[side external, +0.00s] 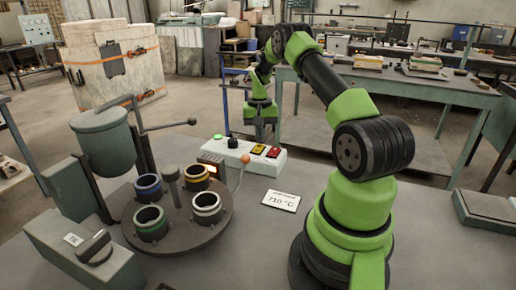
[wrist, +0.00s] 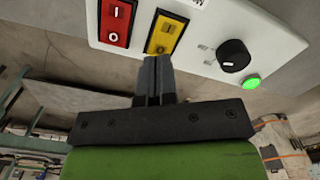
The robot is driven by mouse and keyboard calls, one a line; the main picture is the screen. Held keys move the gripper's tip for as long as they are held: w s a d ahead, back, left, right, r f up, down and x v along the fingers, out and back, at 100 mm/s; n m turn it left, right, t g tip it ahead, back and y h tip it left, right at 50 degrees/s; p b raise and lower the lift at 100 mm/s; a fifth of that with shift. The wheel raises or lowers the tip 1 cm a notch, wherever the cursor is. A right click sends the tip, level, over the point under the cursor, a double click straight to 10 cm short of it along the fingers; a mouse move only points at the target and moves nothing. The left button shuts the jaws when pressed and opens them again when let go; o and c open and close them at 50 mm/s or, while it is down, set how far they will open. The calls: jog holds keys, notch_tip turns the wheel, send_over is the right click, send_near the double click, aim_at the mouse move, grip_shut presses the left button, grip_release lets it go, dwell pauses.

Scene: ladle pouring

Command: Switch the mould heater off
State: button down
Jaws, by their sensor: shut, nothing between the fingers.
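A white control box (side external: 240,152) stands on the table, with a black knob (wrist: 234,55), a lit green lamp (wrist: 251,82), a yellow rocker switch (wrist: 166,36) and a red rocker switch (wrist: 116,22). Both switches carry I and O marks. I cannot read which one is the mould heater's, nor clearly see which way each is tipped. My gripper (wrist: 157,62) is shut and empty. Its fingertips are at the O end of the yellow switch in the wrist view; I cannot tell if they touch. In the side view my gripper (side external: 261,132) is just behind the box.
A round turntable (side external: 178,235) with several coloured-rim moulds stands left of the box. A grey pot (side external: 105,140) stands further left. A sign reading 710 °C (side external: 281,200) lies in front.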

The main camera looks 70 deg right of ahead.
aim_at(259, 146)
jog(key=shift+f, duration=1.1)
dwell(0.3)
jog(key=shift+r, duration=3.5)
jog(key=shift+r, duration=0.1)
jog(key=a+r+n+t, duration=0.4)
jog(key=a+r, duration=1.3)
jog(key=a, duration=0.3)
jog(key=s+a+r+n+t+y, duration=0.2)
jog(key=s+a+n+t, duration=0.1)
jog(key=s+a, duration=1)
jog(key=shift+a+n, duration=0.15)
jog(key=shift+n, duration=0.35)
